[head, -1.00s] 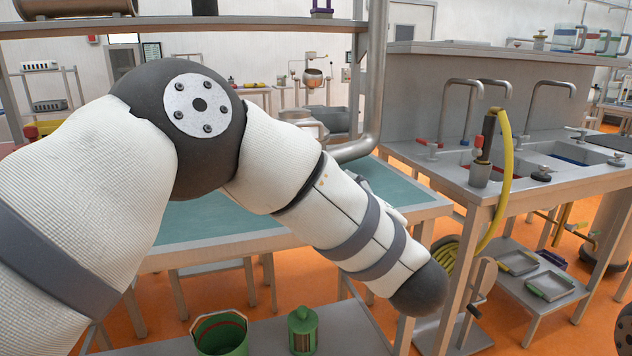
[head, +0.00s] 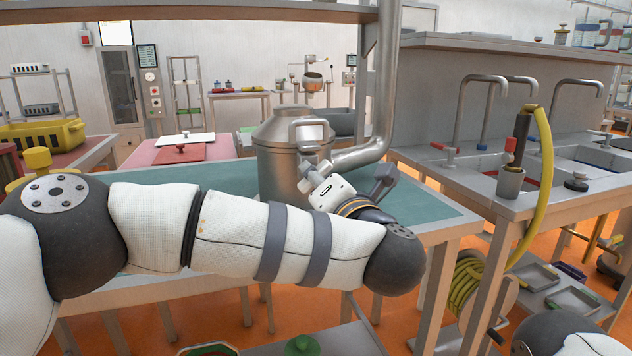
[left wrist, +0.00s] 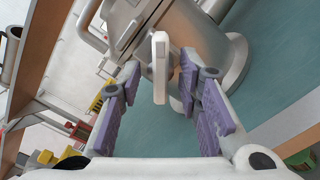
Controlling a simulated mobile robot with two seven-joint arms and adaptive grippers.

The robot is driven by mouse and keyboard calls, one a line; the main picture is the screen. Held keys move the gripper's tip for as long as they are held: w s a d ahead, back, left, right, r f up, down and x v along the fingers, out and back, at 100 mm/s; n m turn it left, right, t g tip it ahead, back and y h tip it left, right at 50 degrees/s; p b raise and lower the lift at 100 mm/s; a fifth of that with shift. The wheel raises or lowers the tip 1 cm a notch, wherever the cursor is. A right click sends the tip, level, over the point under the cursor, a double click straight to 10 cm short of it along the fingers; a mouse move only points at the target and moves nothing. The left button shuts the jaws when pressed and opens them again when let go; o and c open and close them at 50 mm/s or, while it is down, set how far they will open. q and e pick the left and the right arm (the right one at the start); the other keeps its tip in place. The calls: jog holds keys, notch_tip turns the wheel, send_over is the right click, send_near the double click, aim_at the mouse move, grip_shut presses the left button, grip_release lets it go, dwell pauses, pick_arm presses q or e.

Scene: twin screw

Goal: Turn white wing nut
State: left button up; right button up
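A metal lidded vessel (head: 283,150) stands on the teal-topped table, with a pipe to its right. In the left wrist view, a white bar-like piece (left wrist: 160,62), apparently a wing of the white wing nut, stands in front of the vessel (left wrist: 184,30). In the head view my left arm hides the fingertips and the nut is not clear. My right gripper is out of view.
The teal tabletop (head: 225,178) is clear left of the vessel. A thick pipe (head: 378,130) rises right of the vessel. A sink bench with taps (head: 482,95) and a yellow hose (head: 541,160) stands at the right. A shelf (head: 200,13) crosses overhead.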

pick_arm(q)
jog(key=shift+w+a, duration=0.15)
jog(key=shift+w, duration=0.15)
jog(key=shift+c, duration=0.6)
grip_shut()
jog(key=shift+m+p, duration=2.05)
jog(key=shift+m, duration=1.95)
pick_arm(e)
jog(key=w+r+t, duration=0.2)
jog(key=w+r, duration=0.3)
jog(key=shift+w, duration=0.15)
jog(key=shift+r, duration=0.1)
pick_arm(q)
jog(key=shift+f, duration=0.1)
